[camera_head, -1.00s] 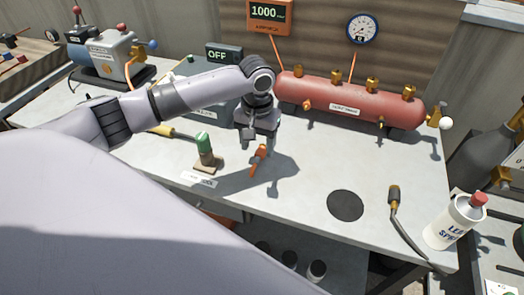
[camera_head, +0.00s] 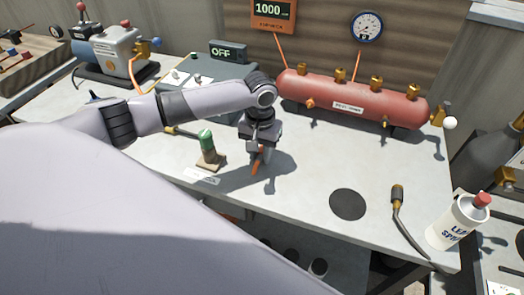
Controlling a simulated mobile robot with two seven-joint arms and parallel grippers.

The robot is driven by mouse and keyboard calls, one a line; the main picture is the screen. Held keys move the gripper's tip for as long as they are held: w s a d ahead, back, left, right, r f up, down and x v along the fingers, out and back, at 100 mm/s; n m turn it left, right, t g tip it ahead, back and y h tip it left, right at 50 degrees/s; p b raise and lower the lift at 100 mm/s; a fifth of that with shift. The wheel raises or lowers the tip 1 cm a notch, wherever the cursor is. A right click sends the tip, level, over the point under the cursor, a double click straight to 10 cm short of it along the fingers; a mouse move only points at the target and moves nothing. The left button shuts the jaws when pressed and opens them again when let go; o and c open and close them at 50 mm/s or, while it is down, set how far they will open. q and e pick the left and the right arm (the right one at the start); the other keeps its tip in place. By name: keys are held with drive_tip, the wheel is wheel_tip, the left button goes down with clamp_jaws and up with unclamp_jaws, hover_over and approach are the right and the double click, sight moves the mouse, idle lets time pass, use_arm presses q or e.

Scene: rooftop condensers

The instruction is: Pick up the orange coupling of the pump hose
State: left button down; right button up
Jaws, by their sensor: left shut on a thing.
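The orange coupling (camera_head: 256,167) is near the middle of the pale bench, tilted, with its upper part between the fingers of my left gripper (camera_head: 257,153). The gripper points down from above and is shut on the coupling. Its shadow lies on the bench to the right, and the coupling's lower end is at or close to the bench top; I cannot tell whether it touches. The orange pump hose (camera_head: 147,80) shows by the pump (camera_head: 115,50) at the back left; its link to the coupling is hidden. My right gripper is not in view.
A green-topped part (camera_head: 207,146) stands on a small base just left of the gripper. A red manifold tank (camera_head: 350,98) lies behind. A black disc (camera_head: 347,204), a brass-ended torch (camera_head: 397,197) and a spray can (camera_head: 458,222) are at the right. The bench (camera_head: 300,195) between is clear.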

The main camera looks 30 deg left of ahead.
sight(260, 155)
use_arm(q)
drive_tip(key=shift+r, duration=0.1)
wheel_tip(260, 155, up, 20)
drive_tip(key=shift+p, duration=0.4)
